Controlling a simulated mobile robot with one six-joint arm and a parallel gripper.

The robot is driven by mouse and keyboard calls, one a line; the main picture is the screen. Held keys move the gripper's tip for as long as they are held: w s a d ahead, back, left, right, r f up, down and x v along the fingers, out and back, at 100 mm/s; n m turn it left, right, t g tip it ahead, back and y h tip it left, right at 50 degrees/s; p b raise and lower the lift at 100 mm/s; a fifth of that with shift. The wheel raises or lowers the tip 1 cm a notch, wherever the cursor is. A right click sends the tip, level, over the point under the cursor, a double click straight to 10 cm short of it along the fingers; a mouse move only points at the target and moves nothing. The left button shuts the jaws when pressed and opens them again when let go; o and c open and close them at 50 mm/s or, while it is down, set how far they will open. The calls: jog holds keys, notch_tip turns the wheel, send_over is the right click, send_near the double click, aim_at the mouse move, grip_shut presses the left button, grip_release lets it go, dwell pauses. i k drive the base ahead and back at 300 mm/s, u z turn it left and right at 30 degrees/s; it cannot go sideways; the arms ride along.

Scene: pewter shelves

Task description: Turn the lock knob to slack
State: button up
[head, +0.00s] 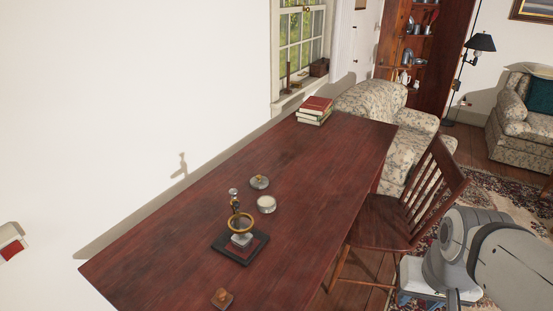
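A small stand with a brass ring (241,223) and a pale metal foot (242,240) rests on a dark square base (222,243) on the table. A small rounded metal piece (233,192) shows at its top end. The stand's details are too small to tell which part is the lock knob or how it is turned. Part of my grey arm shows at the lower right, beside the chair and away from the stand. My gripper's fingers are not in view.
The dark red table (330,165) also holds a round pale-topped tin (266,204), a low metal dish (259,182), a small wooden block (222,299) and stacked books (314,111). A wooden chair (410,205) stands at its right edge. The tabletop's middle is clear.

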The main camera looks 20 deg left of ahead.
aim_at(233, 192)
jog(key=z, duration=0.1)
jog(key=k, duration=0.3)
jog(key=u, duration=3.15)
jog(key=k, duration=0.75)
jog(key=z, duration=2.3)
jog(key=i, duration=1.05)
jog(key=u, duration=0.05)
